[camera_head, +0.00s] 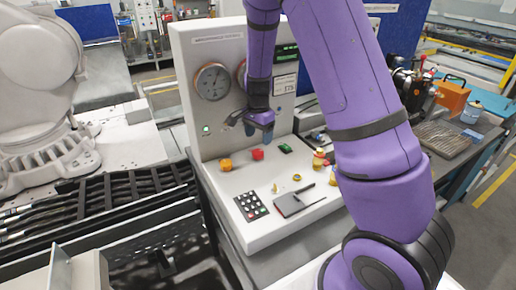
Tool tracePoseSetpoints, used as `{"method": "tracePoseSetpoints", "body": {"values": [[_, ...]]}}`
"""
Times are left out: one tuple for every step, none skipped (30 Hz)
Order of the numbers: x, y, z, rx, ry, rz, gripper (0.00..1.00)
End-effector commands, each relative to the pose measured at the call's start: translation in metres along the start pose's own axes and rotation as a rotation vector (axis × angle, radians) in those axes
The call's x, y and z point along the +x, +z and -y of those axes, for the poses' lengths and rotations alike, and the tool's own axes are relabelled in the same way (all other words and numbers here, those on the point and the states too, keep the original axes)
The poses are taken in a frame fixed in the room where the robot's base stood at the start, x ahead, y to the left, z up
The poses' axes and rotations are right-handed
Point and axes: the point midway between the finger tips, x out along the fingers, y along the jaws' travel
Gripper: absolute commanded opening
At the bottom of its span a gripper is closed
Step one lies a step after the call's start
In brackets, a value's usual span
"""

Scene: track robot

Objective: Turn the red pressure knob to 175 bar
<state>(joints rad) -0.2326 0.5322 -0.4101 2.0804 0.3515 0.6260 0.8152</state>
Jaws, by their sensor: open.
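The red knob (257,154) sits on the light grey control panel (185,60), low on its face near the shelf. An orange knob (225,165) is to its left and a green-topped part (286,148) to its right. My gripper (259,135) hangs in front of the panel, just above the red knob in the picture. Its fingers are open and the knob shows apart from them. A round dial gauge (212,81) is at upper left. A second gauge (241,74) is mostly hidden behind my purple arm. A white card (285,86) appears to read 175.
A keypad (251,206), a dark flat pad (295,204) with a pen-like stick and small yellow parts lie on the panel's shelf. An orange box (451,97) stands on the right bench. A white robot arm (40,80) stands at left. My arm covers the right of the panel.

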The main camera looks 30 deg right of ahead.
Motion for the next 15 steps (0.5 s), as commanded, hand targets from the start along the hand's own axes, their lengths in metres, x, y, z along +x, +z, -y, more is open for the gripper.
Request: {"method": "tracePoseSetpoints", "body": {"values": [[0.0006,-0.0013,-0.0011,-0.101,0.001,0.003,0.67],[0.0009,-0.0011,-0.0013,-0.170,0.003,0.003,0.67],[0.0013,-0.0011,-0.0016,-0.258,0.003,0.005,0.67],[0.0014,-0.0010,-0.0017,-0.327,0.004,0.005,0.67],[0.0015,-0.0013,-0.0019,-0.393,0.004,0.006,0.67],[0.0016,-0.0011,-0.0020,-0.484,0.004,0.006,0.67],[0.0016,-0.0009,-0.0019,-0.551,0.004,0.006,0.67],[0.0015,-0.0012,-0.0020,-0.619,0.003,0.006,0.67],[0.0013,-0.0011,-0.0018,-0.710,0.002,0.005,0.67],[0.0010,-0.0012,-0.0016,-0.778,0.001,0.004,0.67],[0.0006,-0.0012,-0.0014,-0.846,0.000,0.002,0.67],[0.0000,-0.0016,-0.0012,-0.937,-0.002,0.000,0.67],[-0.0006,-0.0012,-0.0006,-1.002,-0.004,-0.002,0.67],[-0.0013,-0.0017,-0.0005,-1.066,-0.005,-0.005,0.67],[-0.0022,-0.0015,0.0000,-1.146,-0.007,-0.008,0.67]]}}
